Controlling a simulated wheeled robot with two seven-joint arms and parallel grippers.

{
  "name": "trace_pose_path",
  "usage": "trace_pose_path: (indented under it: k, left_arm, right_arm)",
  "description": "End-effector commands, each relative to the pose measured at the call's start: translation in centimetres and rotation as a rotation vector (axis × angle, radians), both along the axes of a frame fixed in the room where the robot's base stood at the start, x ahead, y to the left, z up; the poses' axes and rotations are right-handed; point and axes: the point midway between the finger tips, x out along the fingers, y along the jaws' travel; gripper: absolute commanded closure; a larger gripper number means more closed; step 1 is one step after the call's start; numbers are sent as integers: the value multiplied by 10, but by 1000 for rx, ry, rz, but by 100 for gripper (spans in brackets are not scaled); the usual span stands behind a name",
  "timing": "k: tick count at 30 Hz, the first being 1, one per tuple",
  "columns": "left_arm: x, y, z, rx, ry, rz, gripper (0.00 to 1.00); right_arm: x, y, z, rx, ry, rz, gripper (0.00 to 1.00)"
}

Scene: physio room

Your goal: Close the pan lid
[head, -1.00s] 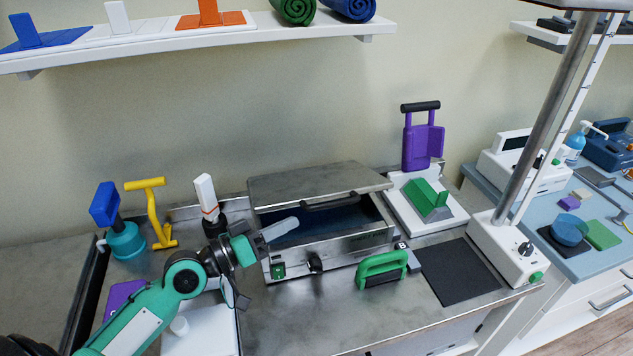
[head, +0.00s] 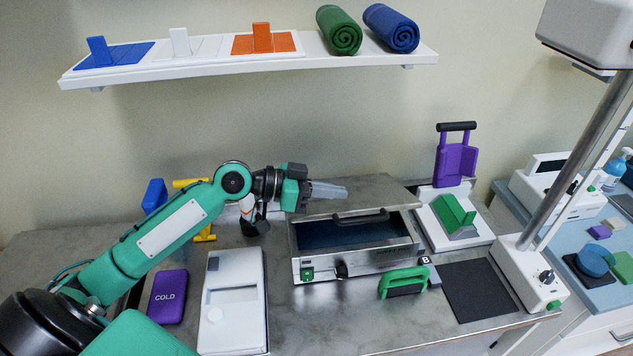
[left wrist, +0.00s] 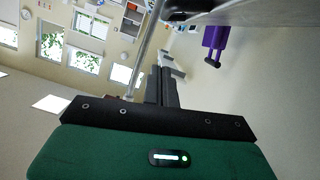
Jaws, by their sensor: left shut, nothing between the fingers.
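The metal pan (head: 385,258) stands on the steel worktop with its grey lid (head: 385,190) raised. A dark gap shows between the lid's front edge and the pan's front wall. The lid's black handle (head: 362,217) is at its front edge. My left gripper (head: 344,192) is shut and empty, reaching in from the left over the lid and hiding part of it. Whether it touches the lid I cannot tell. In the left wrist view the shut fingers (left wrist: 162,86) point away, and a grey metal surface (left wrist: 245,12) lies at the top. My right gripper is not in view.
A green-handled block (head: 404,281) and a dark mat (head: 475,290) lie right of and in front of the pan. A purple COLD pack (head: 168,297) and a white device (head: 232,310) lie to the left. A white stand with a pole (head: 525,270) is at the right. A shelf (head: 250,62) hangs above.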

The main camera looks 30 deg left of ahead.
Motion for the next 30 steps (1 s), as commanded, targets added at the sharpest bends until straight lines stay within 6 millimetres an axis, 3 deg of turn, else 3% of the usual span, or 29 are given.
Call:
trace_pose_path:
  k: [1,8,12,16,30]
  left_arm:
    - [6,-8,4,-5,0,1,100]
    - [27,-40,-8,-5,2,1,100]
    - [21,-39,-32,-2,5,3,100]
    - [20,-41,-44,-2,4,2,100]
    - [19,-41,-52,0,-1,2,100]
  right_arm:
    - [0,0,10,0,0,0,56]
    - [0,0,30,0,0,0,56]
    - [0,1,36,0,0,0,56]
    - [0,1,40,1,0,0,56]
    - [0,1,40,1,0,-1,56]
